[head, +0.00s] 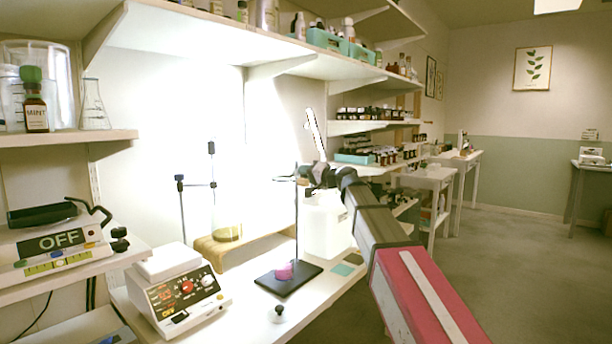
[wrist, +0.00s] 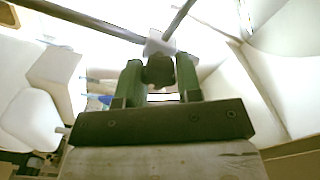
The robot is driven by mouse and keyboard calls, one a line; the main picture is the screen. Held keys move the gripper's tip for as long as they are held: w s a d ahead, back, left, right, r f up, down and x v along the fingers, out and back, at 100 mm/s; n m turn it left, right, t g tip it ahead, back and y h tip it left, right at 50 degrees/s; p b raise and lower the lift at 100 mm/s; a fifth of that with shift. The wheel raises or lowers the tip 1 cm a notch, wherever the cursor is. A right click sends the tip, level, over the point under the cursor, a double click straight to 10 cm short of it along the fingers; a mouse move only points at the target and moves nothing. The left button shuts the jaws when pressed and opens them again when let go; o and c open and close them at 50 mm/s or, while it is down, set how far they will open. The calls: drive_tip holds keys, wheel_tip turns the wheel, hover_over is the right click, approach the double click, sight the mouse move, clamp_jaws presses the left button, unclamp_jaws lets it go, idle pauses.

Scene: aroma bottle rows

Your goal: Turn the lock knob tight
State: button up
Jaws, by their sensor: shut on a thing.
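In the wrist view, the dark lock knob (wrist: 158,70) sits between the two green fingers of my gripper (wrist: 160,82), which are shut on it. Just beyond the knob is a pale clamp block (wrist: 155,43), where dark metal rods (wrist: 85,20) meet. In the head view, my gripper (head: 308,178) is at the upper part of a thin upright rod (head: 297,225) that rises from a black stand base (head: 300,281). The knob is hidden behind my gripper there. How tight the knob is cannot be told.
A pink item (head: 285,271) is on the black base. A white device with dials (head: 178,295), a small black knob (head: 278,314) and a beaker of yellow liquid (head: 228,230) are nearby. A second stand rod (head: 182,215) is left. Shelves (head: 215,45) hang above; floor (head: 500,260) is open right.

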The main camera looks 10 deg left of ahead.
idle(0.4)
drive_tip(key=o, duration=0.9)
drive_tip(key=shift+o, duration=0.2)
drive_tip(key=v, duration=1)
drive_tip(key=shift+s+d, duration=0.25)
drive_tip(key=shift+d, duration=0.05)
